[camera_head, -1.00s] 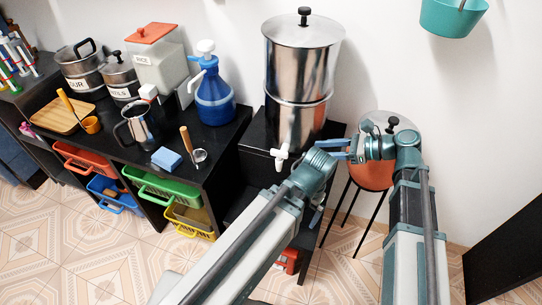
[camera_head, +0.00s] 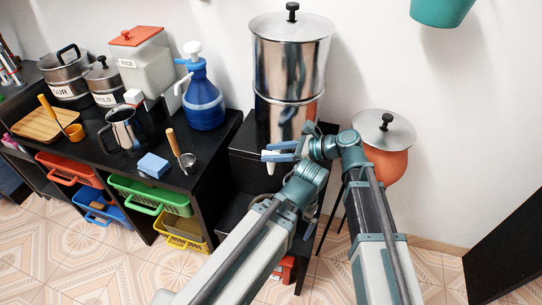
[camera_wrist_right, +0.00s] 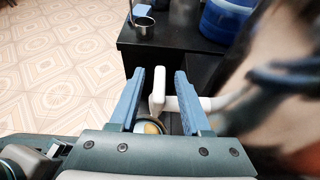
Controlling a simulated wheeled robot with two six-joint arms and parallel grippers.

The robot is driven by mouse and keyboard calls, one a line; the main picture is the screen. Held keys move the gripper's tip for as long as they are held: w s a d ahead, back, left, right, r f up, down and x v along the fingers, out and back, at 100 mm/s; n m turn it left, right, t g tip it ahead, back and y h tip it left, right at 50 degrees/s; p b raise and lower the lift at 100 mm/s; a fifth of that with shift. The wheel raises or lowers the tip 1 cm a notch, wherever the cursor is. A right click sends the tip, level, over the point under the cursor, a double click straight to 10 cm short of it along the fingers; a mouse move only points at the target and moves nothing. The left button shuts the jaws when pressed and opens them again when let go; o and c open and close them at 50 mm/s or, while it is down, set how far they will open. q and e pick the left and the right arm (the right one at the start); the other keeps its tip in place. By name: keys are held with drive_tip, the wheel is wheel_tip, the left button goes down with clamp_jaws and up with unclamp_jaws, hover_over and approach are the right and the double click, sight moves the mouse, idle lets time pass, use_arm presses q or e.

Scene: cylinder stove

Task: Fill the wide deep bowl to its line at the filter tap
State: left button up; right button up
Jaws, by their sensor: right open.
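The filter is a tall steel cylinder (camera_head: 290,75) with a black-knobbed lid, on a black stand. Its white tap (camera_head: 269,167) projects low at the front. My right gripper (camera_head: 278,151) is at the tap. In the right wrist view its two blue fingers (camera_wrist_right: 160,102) are open, with the upright white tap handle (camera_wrist_right: 157,92) between them and gaps visible beside it. My left arm reaches below the tap, but its gripper is hidden. A small rounded rim with a yellowish patch (camera_wrist_right: 151,127) shows under the tap; I cannot tell whether it is the bowl.
The black shelf holds a steel jug (camera_head: 125,129), a blue sponge (camera_head: 153,165), a ladle (camera_head: 187,160) and a blue pump bottle (camera_head: 203,100). An orange pot (camera_head: 385,164) with a steel lid stands to the right, near my right arm. A teal container (camera_head: 441,10) hangs above.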

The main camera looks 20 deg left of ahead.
drive_tip(key=shift+a+f, duration=0.15)
drive_tip(key=shift+a, duration=0.2)
clamp_jaws()
drive_tip(key=shift+w, duration=0.1)
